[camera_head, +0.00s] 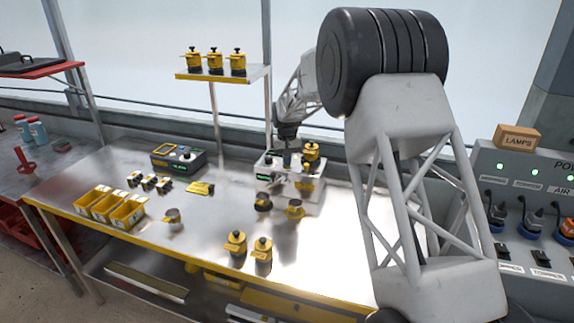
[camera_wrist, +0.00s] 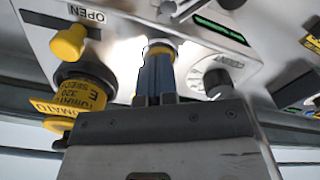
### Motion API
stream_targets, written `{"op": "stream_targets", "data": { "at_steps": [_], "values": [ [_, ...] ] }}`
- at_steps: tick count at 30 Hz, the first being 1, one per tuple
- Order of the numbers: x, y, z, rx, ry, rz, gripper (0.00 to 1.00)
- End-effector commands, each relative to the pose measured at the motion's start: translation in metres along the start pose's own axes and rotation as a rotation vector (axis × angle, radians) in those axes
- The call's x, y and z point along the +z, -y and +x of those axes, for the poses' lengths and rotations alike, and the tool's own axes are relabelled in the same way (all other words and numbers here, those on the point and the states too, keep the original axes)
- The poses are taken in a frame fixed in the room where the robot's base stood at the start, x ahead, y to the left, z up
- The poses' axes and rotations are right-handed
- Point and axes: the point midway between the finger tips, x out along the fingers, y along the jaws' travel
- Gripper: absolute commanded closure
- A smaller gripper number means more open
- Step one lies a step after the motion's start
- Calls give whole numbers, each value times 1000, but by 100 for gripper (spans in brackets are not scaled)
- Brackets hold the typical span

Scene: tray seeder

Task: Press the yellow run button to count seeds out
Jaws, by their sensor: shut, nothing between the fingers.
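The seeder (camera_head: 312,203) is a pale machine on the steel bench in the head view; its panel (camera_wrist: 120,50) fills the upper wrist view. My gripper (camera_head: 287,158) is over the machine in the head view. In the wrist view its two blue-grey fingers (camera_wrist: 158,58) are together, with nothing seen between them. Their tips are at a yellow round button (camera_wrist: 160,42), mostly hidden behind them. I cannot tell whether they touch it or whether it is pressed down. A yellow knob (camera_wrist: 69,42) by the word OPEN and a dark grey knob (camera_wrist: 217,81) flank the fingers.
A yellow-and-black tomato seed canister (camera_wrist: 85,95) is close left of my fingers. Two canisters (camera_head: 236,243) stand at the bench front. Yellow bins (camera_head: 95,200) and a dark control box (camera_head: 178,160) are farther left. Bare bench (camera_head: 235,200) lies between.

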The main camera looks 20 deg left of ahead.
Motion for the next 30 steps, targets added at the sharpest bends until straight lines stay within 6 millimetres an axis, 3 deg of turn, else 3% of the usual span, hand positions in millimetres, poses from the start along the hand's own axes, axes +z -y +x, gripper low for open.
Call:
{"op": "stream_targets", "data": {
  "at_steps": [30],
  "values": [
    [0, 0, -55, 0, -1, 0, 100]
  ]
}}
